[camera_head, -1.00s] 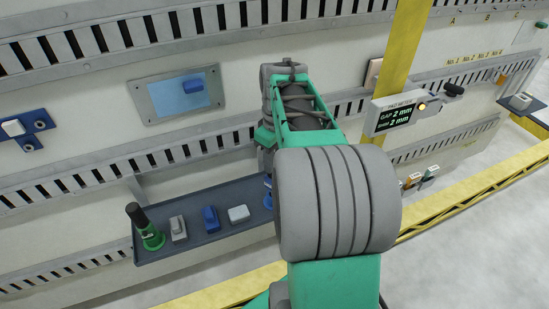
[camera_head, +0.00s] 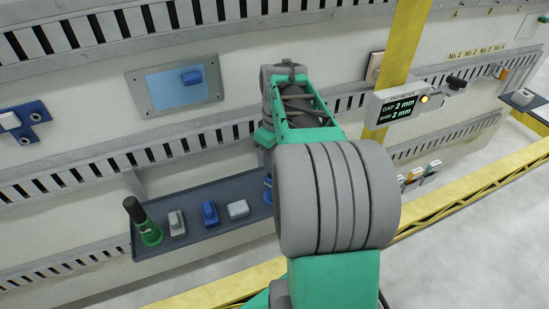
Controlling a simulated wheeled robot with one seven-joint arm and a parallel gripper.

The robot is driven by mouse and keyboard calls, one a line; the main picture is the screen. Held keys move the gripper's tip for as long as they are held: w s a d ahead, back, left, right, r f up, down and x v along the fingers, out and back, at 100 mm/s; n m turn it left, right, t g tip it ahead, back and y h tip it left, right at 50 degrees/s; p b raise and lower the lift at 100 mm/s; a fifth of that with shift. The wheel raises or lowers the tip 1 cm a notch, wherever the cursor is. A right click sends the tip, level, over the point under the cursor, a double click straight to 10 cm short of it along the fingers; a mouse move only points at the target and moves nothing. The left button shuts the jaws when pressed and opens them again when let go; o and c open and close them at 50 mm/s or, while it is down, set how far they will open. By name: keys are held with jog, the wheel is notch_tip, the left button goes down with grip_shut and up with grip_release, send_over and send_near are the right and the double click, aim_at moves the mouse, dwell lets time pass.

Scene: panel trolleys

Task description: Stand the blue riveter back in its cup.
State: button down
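A small blue item (camera_head: 267,190) shows at the right end of the dark shelf (camera_head: 190,240), mostly hidden behind my arm. I cannot tell whether it is the blue riveter, its cup, or both. My gripper is hidden behind my arm, so its fingers and anything in them do not show. At the shelf's left end, a black-topped tool (camera_head: 134,209) stands tilted in a green cup (camera_head: 149,234).
Grey (camera_head: 177,223), blue (camera_head: 210,214) and white (camera_head: 238,209) blocks lie on the shelf. A gap meter (camera_head: 397,109) reading 2 mm hangs by a yellow post (camera_head: 402,45). A yellow rail (camera_head: 460,198) runs along the right. Slotted panels stand behind the shelf.

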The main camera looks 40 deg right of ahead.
jog(key=shift+f, duration=0.3)
jog(key=c, duration=0.9)
grip_release()
jog(key=shift+f, duration=0.1)
jog(key=r, duration=0.8)
jog(key=shift+s, duration=0.2)
jog(key=s+a+f+m+t+p, duration=0.1)
jog(key=s+a, duration=0.1)
jog(key=a, duration=0.4)
jog(key=s+a+f+m+p, duration=0.1)
jog(key=s+a, duration=0.1)
jog(key=a, duration=0.5)
jog(key=s+a+f+t+p, duration=0.1)
jog(key=s+a, duration=0.1)
jog(key=a, duration=0.5)
jog(key=shift+a+m+t+p, duration=0.1)
jog(key=shift+m+t+p, duration=0.2)
jog(key=shift+m, duration=0.1)
